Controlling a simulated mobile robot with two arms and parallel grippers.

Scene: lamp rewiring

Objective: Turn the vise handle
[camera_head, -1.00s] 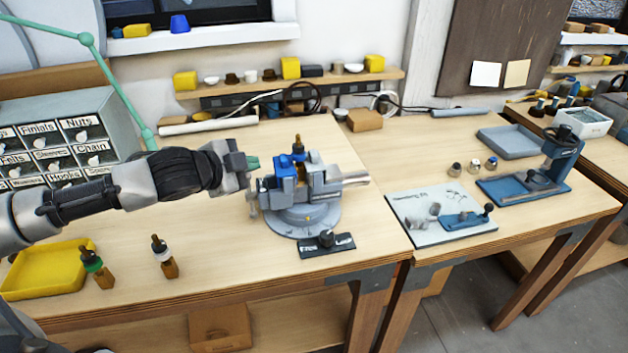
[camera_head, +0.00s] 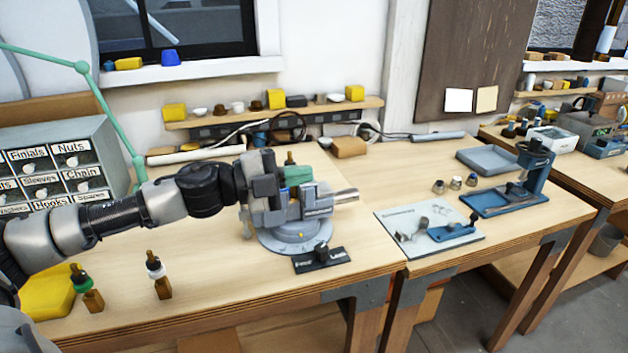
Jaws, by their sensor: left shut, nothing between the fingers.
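The grey vise (camera_head: 290,237) stands on its round base on the near workbench. Its handle (camera_head: 244,220) seems to be the small upright bar at the vise's left end, partly covered by my arm. My left gripper (camera_head: 298,175), with teal fingertips, is shut and empty. It reaches in from the left and overlaps the top of the vise; whether it touches cannot be told. The blue part on the vise's jaws is mostly hidden behind the gripper. A dark-tipped brown piece (camera_head: 290,158) shows behind it. My right gripper is out of view.
A black switch plate (camera_head: 318,257) lies in front of the vise. A labelled drawer cabinet (camera_head: 60,165) stands behind my arm. A white board with parts (camera_head: 425,235) lies to the right.

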